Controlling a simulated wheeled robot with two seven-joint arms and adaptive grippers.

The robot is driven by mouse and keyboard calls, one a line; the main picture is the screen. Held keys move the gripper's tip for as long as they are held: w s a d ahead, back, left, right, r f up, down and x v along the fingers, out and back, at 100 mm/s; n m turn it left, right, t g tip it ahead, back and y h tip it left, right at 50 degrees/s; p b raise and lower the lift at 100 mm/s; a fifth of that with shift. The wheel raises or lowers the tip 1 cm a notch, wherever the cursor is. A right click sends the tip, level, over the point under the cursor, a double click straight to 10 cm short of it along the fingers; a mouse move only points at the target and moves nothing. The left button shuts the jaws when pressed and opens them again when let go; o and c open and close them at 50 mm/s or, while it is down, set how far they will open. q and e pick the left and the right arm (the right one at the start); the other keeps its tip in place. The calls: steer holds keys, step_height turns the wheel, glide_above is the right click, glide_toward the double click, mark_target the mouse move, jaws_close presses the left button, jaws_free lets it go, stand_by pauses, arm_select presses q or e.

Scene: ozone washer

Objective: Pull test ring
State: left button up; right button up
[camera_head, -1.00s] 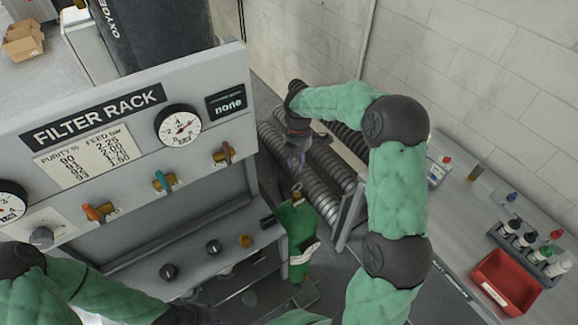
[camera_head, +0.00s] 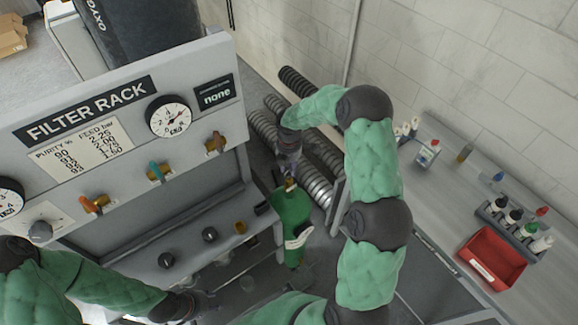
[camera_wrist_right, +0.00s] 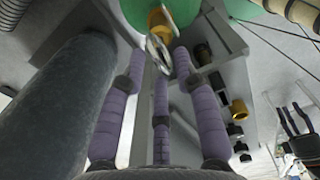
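A green cylinder (camera_head: 291,212) with a brass top fitting stands beside the right end of the filter rack. In the right wrist view its green body (camera_wrist_right: 168,8) and brass fitting (camera_wrist_right: 160,22) are at the top. A thin silver ring (camera_wrist_right: 158,54) hangs there, between the purple fingertips. My right gripper (camera_head: 289,172) is just above the fitting in the head view. In the right wrist view its fingers (camera_wrist_right: 158,62) stand apart on either side of the ring; contact is not clear. My left gripper (camera_head: 208,303) is low, in front of the rack's shelf; its fingers are unclear.
The filter rack (camera_head: 115,110) fills the left, with gauges, coloured valve handles and knobs. Ribbed hoses (camera_head: 318,188) lie behind the cylinder. A bench (camera_head: 430,200) on the right bears a red tray (camera_head: 492,258) and several small bottles.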

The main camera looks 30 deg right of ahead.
mark_target(289, 171)
jaws_close()
steer(key=shift+s+a, duration=0.1)
jaws_free()
steer(key=shift+s+f, duration=0.1)
steer(key=shift+s, duration=0.1)
steer(key=shift+w, duration=0.15)
step_height(289, 171, up, 13)
steer(key=p, duration=0.7)
steer(key=shift+f, duration=0.2)
stand_by(0.7)
